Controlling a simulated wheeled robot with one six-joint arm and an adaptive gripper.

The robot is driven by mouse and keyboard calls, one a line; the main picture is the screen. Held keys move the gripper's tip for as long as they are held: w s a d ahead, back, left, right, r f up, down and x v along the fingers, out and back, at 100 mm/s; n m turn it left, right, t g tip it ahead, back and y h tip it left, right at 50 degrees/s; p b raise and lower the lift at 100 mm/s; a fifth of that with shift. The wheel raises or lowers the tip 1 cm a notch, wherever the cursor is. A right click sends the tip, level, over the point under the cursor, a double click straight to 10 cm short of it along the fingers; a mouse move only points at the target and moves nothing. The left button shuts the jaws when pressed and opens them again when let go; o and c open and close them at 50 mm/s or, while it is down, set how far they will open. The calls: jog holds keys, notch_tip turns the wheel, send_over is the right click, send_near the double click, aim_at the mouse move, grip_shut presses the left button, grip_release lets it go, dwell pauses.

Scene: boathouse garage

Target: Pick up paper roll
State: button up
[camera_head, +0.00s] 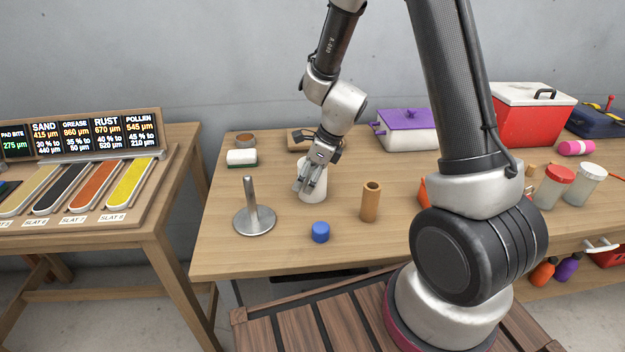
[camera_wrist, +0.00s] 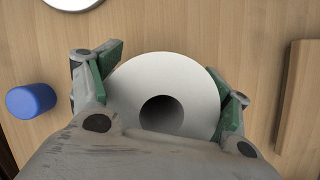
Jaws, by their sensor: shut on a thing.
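The paper roll (camera_head: 313,189) is a white cylinder standing upright on the wooden table (camera_head: 300,255). In the wrist view the paper roll (camera_wrist: 187,76) shows from above, with a dark round core. My gripper (camera_head: 312,178) is over the roll from above. In the wrist view my gripper (camera_wrist: 168,92) has its green-padded fingers on either side of the roll, shut on it. The roll's lower edge appears at or very near the table top; I cannot tell whether it is lifted. Part of the roll is hidden by my fingers and wrist.
The table's front left is clear.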

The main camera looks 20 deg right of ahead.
jog(key=shift+r, duration=0.15)
jog(key=shift+c, duration=0.4)
notch_tip(320, 180, up, 10)
jog(key=shift+f, duration=0.15)
jog(key=c, duration=0.4)
jog(key=shift+a, duration=0.1)
